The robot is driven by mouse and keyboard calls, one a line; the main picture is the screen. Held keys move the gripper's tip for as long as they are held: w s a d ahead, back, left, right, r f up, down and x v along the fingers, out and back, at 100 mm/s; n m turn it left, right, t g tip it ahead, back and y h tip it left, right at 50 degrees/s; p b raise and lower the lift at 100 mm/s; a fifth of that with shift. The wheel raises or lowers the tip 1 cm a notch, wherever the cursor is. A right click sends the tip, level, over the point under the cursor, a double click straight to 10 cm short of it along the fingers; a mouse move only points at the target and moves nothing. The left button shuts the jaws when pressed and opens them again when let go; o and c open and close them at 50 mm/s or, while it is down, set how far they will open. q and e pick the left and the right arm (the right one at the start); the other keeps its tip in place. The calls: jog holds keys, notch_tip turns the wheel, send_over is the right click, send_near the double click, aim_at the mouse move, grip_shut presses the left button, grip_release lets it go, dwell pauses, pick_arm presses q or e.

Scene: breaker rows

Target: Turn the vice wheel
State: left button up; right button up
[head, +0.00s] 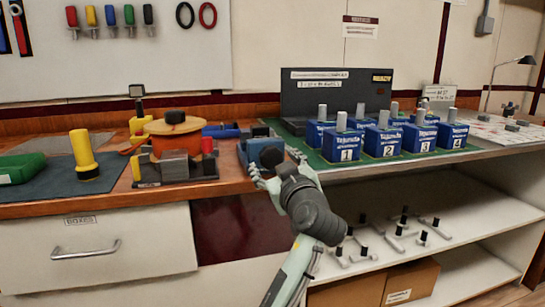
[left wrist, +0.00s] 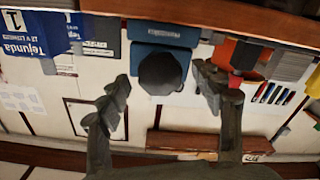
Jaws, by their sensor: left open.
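The blue vice (head: 250,153) stands at the front edge of the wooden bench, and its dark round wheel (head: 271,157) faces me. My left gripper (head: 276,167) is open in front of the wheel, with one finger to each side of it in the picture. In the left wrist view, the wheel (left wrist: 160,73) on the blue vice (left wrist: 165,34) shows between the spread fingers of my left gripper (left wrist: 168,92). I see a gap on each side; how deep the fingers reach around the wheel I cannot tell. My right gripper is not in view.
Blue numbered boxes (head: 341,141) with grey posts stand on a green mat right of the vice. A grey block (head: 174,167) and an orange spool (head: 172,130) stand to its left. A drawer (head: 97,250) and a white shelf (head: 470,235) lie below the bench.

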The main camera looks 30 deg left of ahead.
pick_arm(q)
jog(key=shift+x, duration=1.3)
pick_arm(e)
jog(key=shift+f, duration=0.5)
pick_arm(q)
jog(key=c, duration=1.2)
jog(key=shift+o, duration=0.2)
jog(key=n+b, duration=0.1)
jog(key=b, duration=0.1)
jog(key=n+b, duration=0.1)
jog(key=b, duration=0.1)
jog(key=shift+d+f, duration=0.1)
jog(key=shift+f, duration=0.15)
jog(key=shift+n+b, duration=0.4)
jog(key=shift+b, duration=0.25)
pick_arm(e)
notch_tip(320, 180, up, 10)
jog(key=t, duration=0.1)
pick_arm(q)
jog(key=shift+r+n+b, duration=0.3)
jog(key=shift+n+b, duration=0.15)
jog(key=shift+n, duration=0.15)
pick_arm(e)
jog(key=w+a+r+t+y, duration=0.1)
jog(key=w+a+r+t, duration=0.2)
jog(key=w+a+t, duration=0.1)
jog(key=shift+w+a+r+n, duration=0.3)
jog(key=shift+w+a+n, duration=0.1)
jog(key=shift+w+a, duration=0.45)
